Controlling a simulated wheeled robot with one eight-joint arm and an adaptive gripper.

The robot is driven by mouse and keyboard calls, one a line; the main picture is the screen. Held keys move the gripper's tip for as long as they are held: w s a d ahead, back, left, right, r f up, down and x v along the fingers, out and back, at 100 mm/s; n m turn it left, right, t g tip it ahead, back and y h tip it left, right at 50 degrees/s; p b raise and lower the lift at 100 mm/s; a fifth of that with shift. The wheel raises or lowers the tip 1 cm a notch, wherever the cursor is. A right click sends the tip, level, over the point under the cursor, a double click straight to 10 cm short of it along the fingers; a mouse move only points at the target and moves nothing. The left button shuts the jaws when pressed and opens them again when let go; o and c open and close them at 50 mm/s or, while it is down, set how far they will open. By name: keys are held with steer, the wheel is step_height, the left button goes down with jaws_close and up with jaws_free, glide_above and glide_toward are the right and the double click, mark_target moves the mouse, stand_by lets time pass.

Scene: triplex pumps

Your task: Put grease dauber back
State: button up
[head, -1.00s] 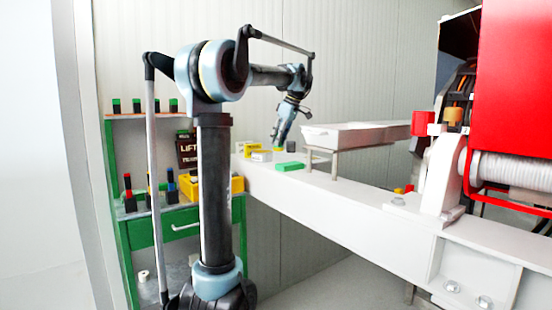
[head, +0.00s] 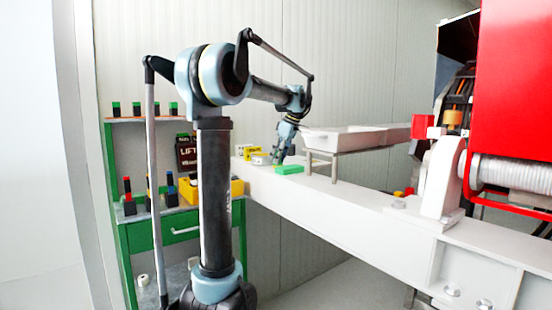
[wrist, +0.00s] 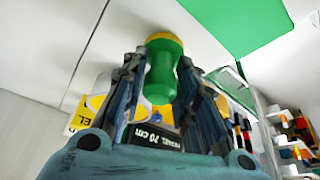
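A green cylinder with a yellow end, seemingly the grease dauber (wrist: 162,70), is at the white beam between the two fingers of my gripper (wrist: 161,66) in the wrist view. The fingers lie close along both its sides. Whether they press on it cannot be told. In the head view my gripper (head: 279,160) points down, low over the far end of the beam, and the dauber cannot be made out there.
A green block (head: 289,169) lies close by on the white beam (head: 330,205). Yellow and white boxes (head: 253,155) stand beside the gripper at left. A white tray (head: 345,140) is raised to the right. A green shelf unit (head: 160,229) with a yellow bin (head: 237,187) stands left.

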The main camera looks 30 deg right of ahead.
steer(key=shift+o, duration=0.8)
steer(key=shift+r, duration=0.1)
steer(key=v, duration=1.2)
steer(key=s+a+f+m+g, duration=0.1)
steer(key=a+f, duration=0.4)
steer(key=a, duration=0.5)
steer(key=s+a+f+m, duration=0.1)
steer(key=a+f, duration=0.4)
steer(key=a, duration=0.4)
steer(key=s+a+f+m+g, duration=0.1)
steer(key=a+f, duration=0.5)
steer(key=a, duration=0.4)
steer(key=s+a+f+m, duration=0.1)
steer(key=s+a+f, duration=0.3)
steer(key=f, duration=0.4)
steer(key=s+a+f+m+h, duration=0.1)
steer(key=s+a+f, duration=0.4)
steer(key=s+f, duration=0.2)
steer(key=s+a+f+m+h, duration=0.1)
steer(key=s+a+f, duration=0.4)
steer(key=f, duration=0.5)
steer(key=shift+s, duration=0.25)
